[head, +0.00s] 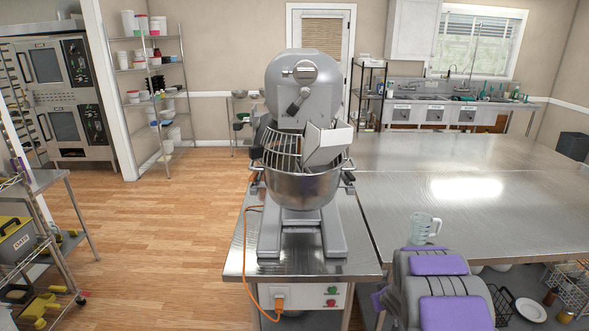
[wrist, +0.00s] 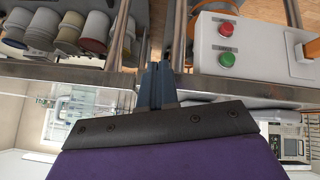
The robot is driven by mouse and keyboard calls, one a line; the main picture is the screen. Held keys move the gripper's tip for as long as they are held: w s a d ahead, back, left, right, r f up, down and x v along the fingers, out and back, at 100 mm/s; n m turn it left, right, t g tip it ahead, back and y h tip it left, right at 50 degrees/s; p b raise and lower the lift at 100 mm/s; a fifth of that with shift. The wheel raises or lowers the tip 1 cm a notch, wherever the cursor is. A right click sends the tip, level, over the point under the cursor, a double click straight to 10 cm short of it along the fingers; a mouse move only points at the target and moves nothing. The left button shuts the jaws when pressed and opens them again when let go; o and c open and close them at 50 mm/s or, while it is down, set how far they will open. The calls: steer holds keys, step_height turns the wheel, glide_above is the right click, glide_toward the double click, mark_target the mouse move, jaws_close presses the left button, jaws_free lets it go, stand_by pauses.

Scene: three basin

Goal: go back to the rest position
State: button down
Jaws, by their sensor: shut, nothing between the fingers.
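My gripper (wrist: 157,86) shows in the wrist view, where its dark fingers are together with nothing between them. The wrist picture is upside down, and the fingers show against a steel table edge, beside a white control box (wrist: 224,42) with a red and a green button. In the head view my grey and purple arm is folded at the bottom right, and I cannot make out the gripper's fingertips there.
A large mixer (head: 306,100) with a steel bowl (head: 300,185) stands on a steel table (head: 355,255). A clear measuring jug (head: 423,228) stands on the wide steel table (head: 500,170), just behind my arm. Shelves (head: 150,85) and ovens stand at left; wooden floor (head: 170,215) is open there.

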steer(key=s+r+m+g+h, duration=0.3)
steer(key=s+r+g, duration=0.1)
steer(key=s+r, duration=1.4)
steer(key=s+a+r+g+y, duration=0.1)
steer(key=s+a, duration=0.3)
steer(key=s, duration=0.6)
steer(key=s+a+r+g+y, duration=0.1)
steer(key=s+a, duration=0.4)
steer(key=s, duration=0.6)
steer(key=s+a+r+g+y, duration=0.1)
steer(key=s+a+r+g, duration=0.2)
steer(key=s, duration=0.7)
steer(key=shift+s+a+r+g+y, duration=0.15)
steer(key=shift+s+a+g+y, duration=0.2)
steer(key=shift+a, duration=0.55)
